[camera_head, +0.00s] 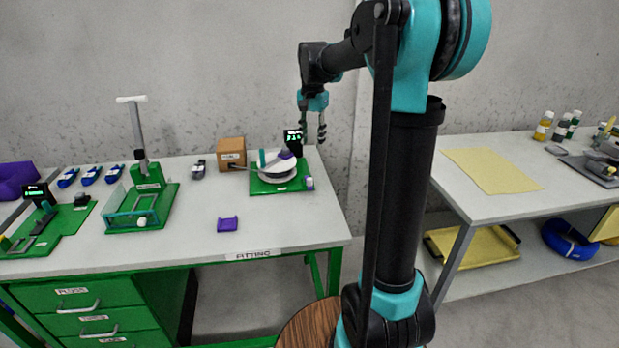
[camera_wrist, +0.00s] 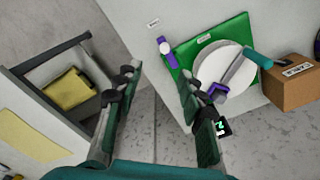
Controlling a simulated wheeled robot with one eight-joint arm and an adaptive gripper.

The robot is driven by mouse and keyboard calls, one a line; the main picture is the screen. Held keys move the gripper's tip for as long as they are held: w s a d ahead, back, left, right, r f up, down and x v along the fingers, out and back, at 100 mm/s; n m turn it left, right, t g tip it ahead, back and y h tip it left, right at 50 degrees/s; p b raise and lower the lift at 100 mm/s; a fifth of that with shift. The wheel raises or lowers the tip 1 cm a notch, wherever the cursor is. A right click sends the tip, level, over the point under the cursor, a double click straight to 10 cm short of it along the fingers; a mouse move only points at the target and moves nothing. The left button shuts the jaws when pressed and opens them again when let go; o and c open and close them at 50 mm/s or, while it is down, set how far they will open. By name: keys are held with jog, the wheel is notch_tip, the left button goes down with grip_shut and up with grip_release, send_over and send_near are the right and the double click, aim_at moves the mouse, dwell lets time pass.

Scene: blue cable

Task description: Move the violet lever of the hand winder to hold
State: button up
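The hand winder (camera_head: 278,184) stands on the back right of the fitting table, with a green base, a white round drum and a small black display (camera_head: 293,137). Its violet lever (camera_head: 286,154) shows at the drum's right side; in the wrist view a violet part (camera_wrist: 217,92) lies at the drum's lower edge, near the display (camera_wrist: 222,128). A teal handle (camera_wrist: 257,58) sits on the drum. My gripper (camera_head: 312,134) is above and behind the winder's right side, fingers pointing down. It is open and empty in the wrist view (camera_wrist: 158,120), apart from the winder.
A cardboard box (camera_head: 231,153) stands left of the winder. A green press (camera_head: 147,175), several blue connectors (camera_head: 90,176) and a violet holder (camera_head: 228,224) are further left and forward. A second table (camera_head: 520,190) is at right, across a gap. The table middle is mostly clear.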

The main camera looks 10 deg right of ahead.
aim_at(310, 179)
jog(key=shift+m, duration=0.4)
jog(key=f, duration=0.5)
jog(key=w+f, duration=0.1)
jog(key=f, duration=0.4)
jog(key=w+f, duration=0.1)
jog(key=f, duration=0.5)
jog(key=shift+a, duration=0.25)
jog(key=shift+c, duration=0.2)
grip_shut()
